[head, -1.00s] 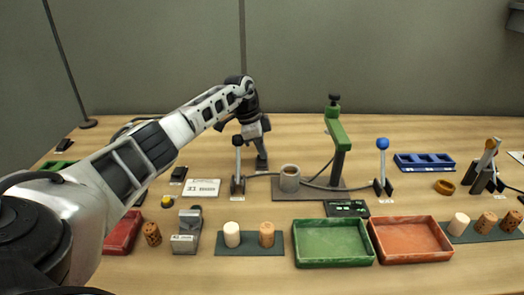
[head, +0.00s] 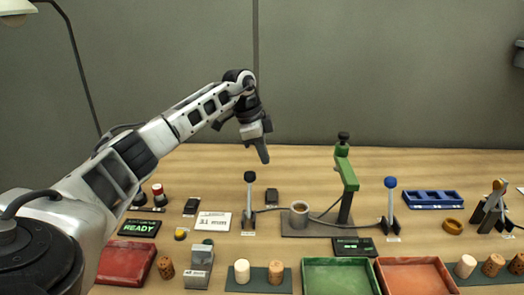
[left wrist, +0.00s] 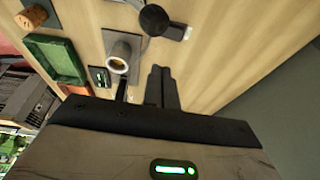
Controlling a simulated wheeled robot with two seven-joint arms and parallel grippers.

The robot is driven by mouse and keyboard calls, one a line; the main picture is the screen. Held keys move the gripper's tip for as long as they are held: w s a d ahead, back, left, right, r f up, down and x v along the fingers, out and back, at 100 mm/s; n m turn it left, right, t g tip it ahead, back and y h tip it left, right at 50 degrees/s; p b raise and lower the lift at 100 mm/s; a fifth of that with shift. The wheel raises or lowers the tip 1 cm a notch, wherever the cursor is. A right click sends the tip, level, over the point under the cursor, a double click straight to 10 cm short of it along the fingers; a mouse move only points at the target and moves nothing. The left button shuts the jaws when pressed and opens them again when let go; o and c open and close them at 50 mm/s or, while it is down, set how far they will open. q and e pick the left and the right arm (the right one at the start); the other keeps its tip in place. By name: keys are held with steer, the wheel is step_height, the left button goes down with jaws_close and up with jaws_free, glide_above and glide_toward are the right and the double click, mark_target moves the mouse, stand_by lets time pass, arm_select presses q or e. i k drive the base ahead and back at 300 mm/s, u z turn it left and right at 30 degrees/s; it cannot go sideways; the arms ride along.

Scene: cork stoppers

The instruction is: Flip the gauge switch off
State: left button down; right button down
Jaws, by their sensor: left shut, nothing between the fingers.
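A lever switch with a black ball knob (head: 249,200) stands about upright on a small base, left of the grey cup (head: 299,213). A similar lever with a blue knob (head: 390,205) stands right of the green stand (head: 345,172). Their labels are too small to read, so I cannot tell which is the gauge switch. My left gripper (head: 264,155) is shut and empty, held above the table, just above and right of the black knob and apart from it. Its fingers (left wrist: 160,82) show in the left wrist view, with the cup (left wrist: 118,62) beyond. My right gripper is not in view.
A green tray (head: 340,263) and an orange tray (head: 415,262) lie in front, with corks on mats beside them. A READY display (head: 139,228), white card (head: 212,221) and red tray (head: 125,245) lie left. A blue rack (head: 432,197) stands right. Cables cross the middle.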

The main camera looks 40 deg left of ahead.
mark_target(191, 204)
steer(key=k, duration=1)
